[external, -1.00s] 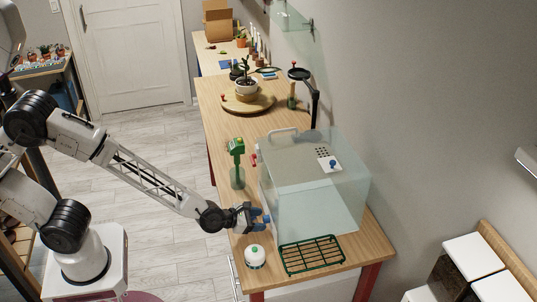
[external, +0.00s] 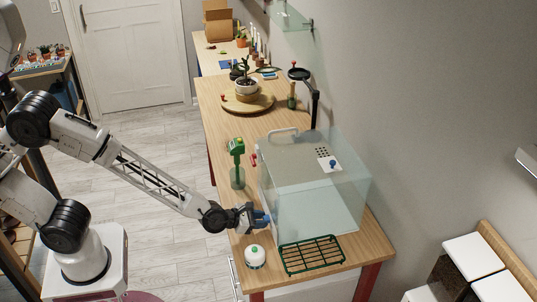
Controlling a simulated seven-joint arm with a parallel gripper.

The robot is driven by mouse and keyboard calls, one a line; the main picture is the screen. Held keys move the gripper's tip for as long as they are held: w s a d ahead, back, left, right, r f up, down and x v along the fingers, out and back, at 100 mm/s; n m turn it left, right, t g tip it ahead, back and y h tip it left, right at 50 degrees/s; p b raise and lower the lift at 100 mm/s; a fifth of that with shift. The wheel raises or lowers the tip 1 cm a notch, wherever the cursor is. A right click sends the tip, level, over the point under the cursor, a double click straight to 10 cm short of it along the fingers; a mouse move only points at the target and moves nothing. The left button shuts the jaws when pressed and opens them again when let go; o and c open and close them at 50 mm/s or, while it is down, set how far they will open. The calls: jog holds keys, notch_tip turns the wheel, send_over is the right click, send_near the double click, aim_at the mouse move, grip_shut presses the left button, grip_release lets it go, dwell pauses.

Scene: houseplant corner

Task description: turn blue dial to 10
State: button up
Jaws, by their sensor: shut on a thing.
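A clear box (external: 310,200) with a grey lid panel stands on the wooden bench. My gripper (external: 262,218) is at the lower part of the box's left face, shut on a blue part there that looks like the blue dial (external: 266,222). The fingers cover most of it, and no scale or number can be read. A second small blue knob (external: 333,163) sits on a white plate on the lid, away from my gripper. A red handle or knob (external: 254,160) is higher on the box's left side.
A green wire rack (external: 312,255) lies at the bench's front. A green spray-type bottle (external: 237,165) stands behind my gripper. A potted plant (external: 246,85) is farther back.

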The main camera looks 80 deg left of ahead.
jog(key=shift+m+y, duration=0.3)
jog(key=m+y, duration=0.2)
jog(key=m, duration=0.1)
jog(key=shift+d, duration=0.2)
jog(key=m+t+y, duration=0.1)
jog(key=m+y, duration=0.1)
jog(key=m, duration=0.1)
jog(key=shift+f+m, duration=0.15)
jog(key=shift+m, duration=0.25)
dwell(0.5)
jog(key=o, duration=0.9)
jog(key=shift+s+d, duration=0.1)
jog(key=shift+s, duration=0.05)
jog(key=shift+v, duration=3.75)
